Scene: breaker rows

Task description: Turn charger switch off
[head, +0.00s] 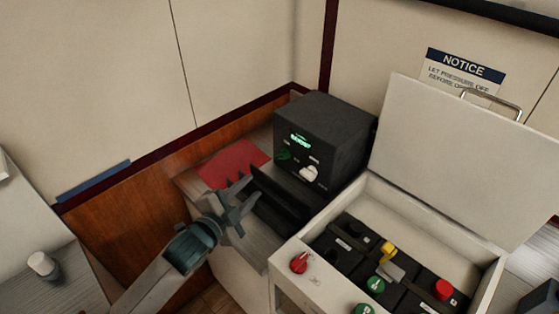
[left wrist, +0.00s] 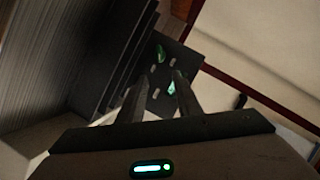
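The charger is a black box (head: 345,125) with a lit green display on its front, standing on the counter by the back wall. Below the display are a green knob (head: 283,155) and a pale knob (head: 309,173); which one is the switch I cannot tell. My left gripper (head: 238,203) is in front and to the left of the charger, apart from it, with its fingers spread and nothing between them. In the left wrist view the charger's front panel (left wrist: 156,103) shows beyond the fingertips, tilted, with small green and pale parts. My right gripper is out of view.
An open white case (head: 285,270) with a raised lid (head: 440,160) stands to the right, holding black batteries with red, green and yellow knobs. A red mat (head: 232,165) lies left of the charger. A notice sign (head: 465,68) is on the wall.

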